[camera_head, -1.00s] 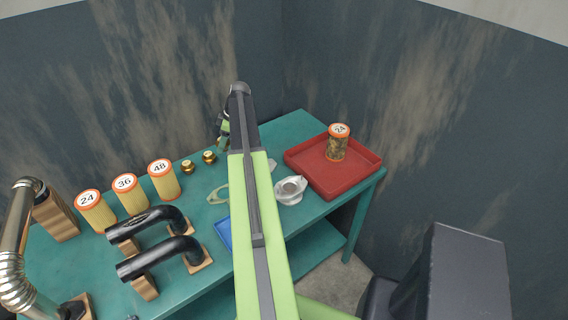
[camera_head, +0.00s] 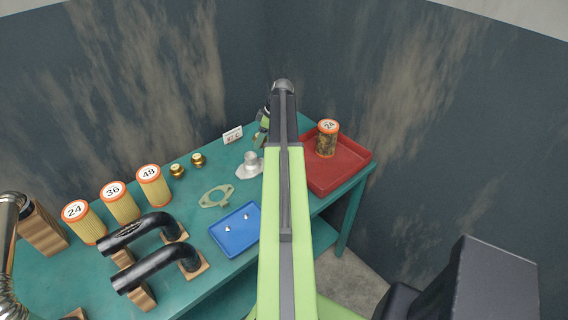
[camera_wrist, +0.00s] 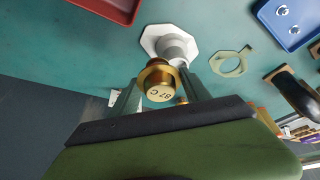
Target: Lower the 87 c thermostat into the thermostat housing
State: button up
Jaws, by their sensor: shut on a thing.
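My gripper (camera_wrist: 160,92) is shut on the brass-coloured 87 c thermostat (camera_wrist: 161,79), its lettered face toward the wrist camera. The thermostat housing looks to be the pale grey flanged part with a round neck (camera_wrist: 172,46). In the wrist view the thermostat overlaps this part's lower edge; I cannot tell the gap between them. In the head view a grey flanged part (camera_head: 250,166) stands on the bench, just left of my arm and below my gripper (camera_head: 261,138). The held thermostat is not clear there.
Two brass parts (camera_head: 198,160), a green gasket (camera_head: 207,203) and a blue tray (camera_head: 236,243) lie left of my arm. A red tray (camera_head: 350,178) holding a filter is at right. A white card (camera_head: 233,135) stands at the back. Filters and black pipes fill the left.

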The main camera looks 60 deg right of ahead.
jog(key=s+a, duration=0.4)
jog(key=s, duration=0.4)
jog(key=s+a+r+p, duration=0.1)
jog(key=s+a, duration=0.4)
jog(key=s, duration=0.3)
jog(key=shift+s+a+n, duration=0.2)
jog(key=shift+a+n, duration=0.1)
